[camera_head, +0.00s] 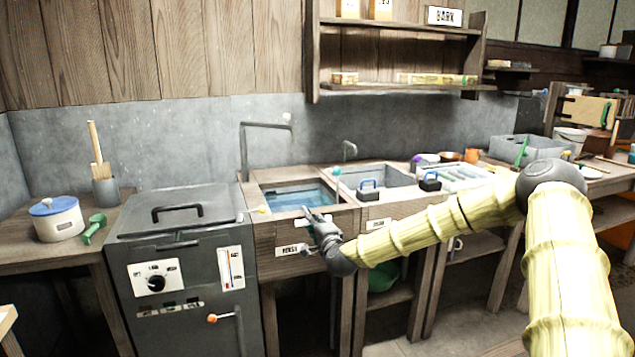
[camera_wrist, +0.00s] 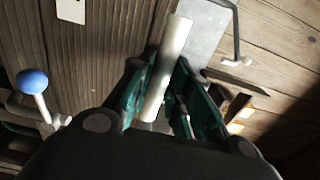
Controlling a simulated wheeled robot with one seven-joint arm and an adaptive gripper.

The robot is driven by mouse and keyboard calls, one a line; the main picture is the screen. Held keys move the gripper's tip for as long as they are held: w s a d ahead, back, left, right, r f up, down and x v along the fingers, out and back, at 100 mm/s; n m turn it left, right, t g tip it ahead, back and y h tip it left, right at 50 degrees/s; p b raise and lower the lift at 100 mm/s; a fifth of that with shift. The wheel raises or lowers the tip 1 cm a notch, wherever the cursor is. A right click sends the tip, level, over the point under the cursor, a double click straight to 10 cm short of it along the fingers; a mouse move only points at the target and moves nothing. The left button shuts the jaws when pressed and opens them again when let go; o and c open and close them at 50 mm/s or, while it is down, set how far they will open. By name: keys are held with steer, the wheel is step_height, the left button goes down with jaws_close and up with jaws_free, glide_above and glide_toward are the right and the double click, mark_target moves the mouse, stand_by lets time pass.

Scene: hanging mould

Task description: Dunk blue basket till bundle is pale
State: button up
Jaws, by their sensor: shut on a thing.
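My gripper (camera_head: 312,218) is at the front edge of the left basin (camera_head: 345,217), which holds blue water (camera_head: 298,199). Its fingers are shut on a white rod (camera_wrist: 168,68), which stands slanted between them in the wrist view. What the rod belongs to is hidden.
A dark grey machine (camera_head: 180,225) with a dial stands left of the basins. A tap (camera_head: 265,126) rises behind the water. A blue-knobbed lever (camera_wrist: 33,82) shows in the wrist view. A shelf (camera_head: 398,87) hangs above. A white pot (camera_head: 57,220) stands far left.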

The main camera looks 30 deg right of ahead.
step_height(320, 180, up, 13)
steer(key=p, duration=0.6)
steer(key=shift+p, duration=0.3)
steer(key=shift+w+f, duration=0.1)
steer(key=shift+f, duration=0.05)
